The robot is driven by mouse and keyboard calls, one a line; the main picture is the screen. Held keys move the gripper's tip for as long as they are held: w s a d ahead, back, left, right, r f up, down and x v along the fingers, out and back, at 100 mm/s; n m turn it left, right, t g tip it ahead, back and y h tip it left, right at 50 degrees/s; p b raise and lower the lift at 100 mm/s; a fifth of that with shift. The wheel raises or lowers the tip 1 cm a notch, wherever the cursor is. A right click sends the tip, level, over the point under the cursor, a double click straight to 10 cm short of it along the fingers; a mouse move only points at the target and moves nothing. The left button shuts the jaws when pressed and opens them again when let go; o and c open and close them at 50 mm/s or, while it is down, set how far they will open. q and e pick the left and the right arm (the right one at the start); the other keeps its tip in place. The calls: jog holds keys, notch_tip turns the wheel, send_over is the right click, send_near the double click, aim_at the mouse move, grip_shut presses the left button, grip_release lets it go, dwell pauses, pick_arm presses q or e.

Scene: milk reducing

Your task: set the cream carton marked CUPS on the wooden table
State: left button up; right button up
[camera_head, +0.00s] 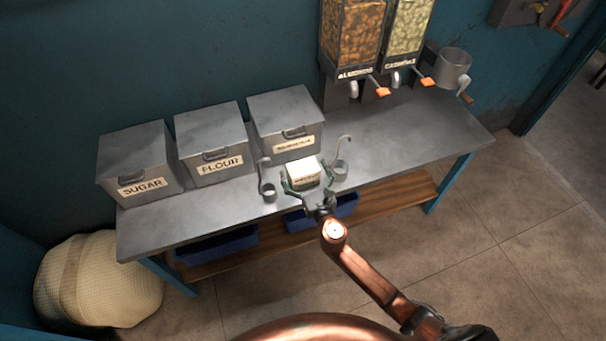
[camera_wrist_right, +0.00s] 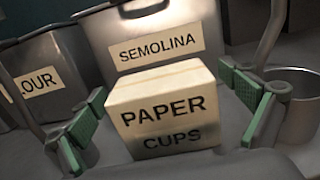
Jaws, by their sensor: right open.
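The cream carton (camera_head: 303,172) sits on the grey metal table (camera_head: 229,209) in front of the bin marked SEMOLINA. In the right wrist view the carton (camera_wrist_right: 162,108) fills the middle and reads PAPER CUPS. My right gripper (camera_head: 304,190) is open, with its green fingers on either side of the carton. In the right wrist view the right gripper's fingers (camera_wrist_right: 170,125) stand apart from the carton's sides, with a gap on each side. My left gripper is not in view. No wooden table top shows, only a wooden lower shelf (camera_head: 391,203).
Metal bins marked SUGAR (camera_head: 136,160), FLOUR (camera_head: 212,141) and SEMOLINA (camera_head: 285,118) stand behind. Small ladles (camera_head: 269,191) (camera_head: 340,168) flank the carton closely. Nut dispensers (camera_head: 353,35) stand at the back. Blue crates (camera_head: 217,244) sit below. The table's right part is clear.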

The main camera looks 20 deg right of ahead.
jog(key=c, duration=1.3)
jog(key=shift+c, duration=1.2)
jog(key=shift+r, duration=0.15)
